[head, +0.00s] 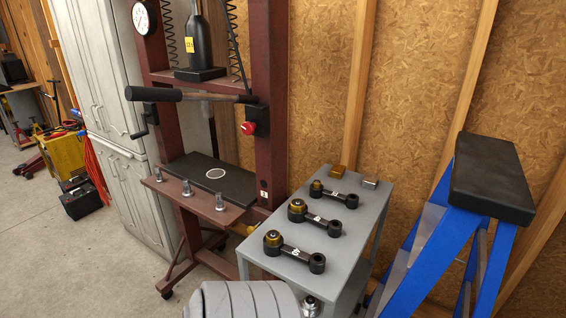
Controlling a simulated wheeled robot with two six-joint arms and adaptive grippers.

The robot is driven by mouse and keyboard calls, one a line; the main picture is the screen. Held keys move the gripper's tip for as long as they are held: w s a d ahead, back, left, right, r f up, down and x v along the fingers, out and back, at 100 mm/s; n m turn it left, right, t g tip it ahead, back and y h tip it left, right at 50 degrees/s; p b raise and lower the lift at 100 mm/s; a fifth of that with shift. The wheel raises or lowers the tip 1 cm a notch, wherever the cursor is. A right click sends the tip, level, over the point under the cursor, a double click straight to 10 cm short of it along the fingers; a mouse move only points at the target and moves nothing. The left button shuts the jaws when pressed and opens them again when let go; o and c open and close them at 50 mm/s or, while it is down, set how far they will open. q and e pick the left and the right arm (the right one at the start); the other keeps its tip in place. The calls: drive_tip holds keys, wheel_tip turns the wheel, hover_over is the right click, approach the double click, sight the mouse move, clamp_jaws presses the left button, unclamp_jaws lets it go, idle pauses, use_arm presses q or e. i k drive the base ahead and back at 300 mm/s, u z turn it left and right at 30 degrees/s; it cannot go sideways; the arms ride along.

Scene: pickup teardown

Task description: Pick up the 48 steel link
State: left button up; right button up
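Three black links with brass-coloured bushings at their left ends lie in a row on a grey table (346,262). The near link (296,253) is closest to the table's front edge. The middle link (317,220) lies behind it, and the far link (335,196) is further back. Each carries a small white label, but the numbers are too small to read surely, so I cannot tell which is the 48 steel link. All three lie flat, apart from one another. Neither of my grippers is in view.
A brass block (337,171) and a silver block (370,183) sit at the table's back. A dark red press (270,85) stands left, its lever (190,95) sticking out. A blue stepladder (424,240) stands close right. A grey ribbed object (243,301) is at the front.

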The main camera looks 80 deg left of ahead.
sight(334, 228)
drive_tip(key=u, duration=1.1)
drive_tip(key=i, duration=0.9)
drive_tip(key=u, duration=0.95)
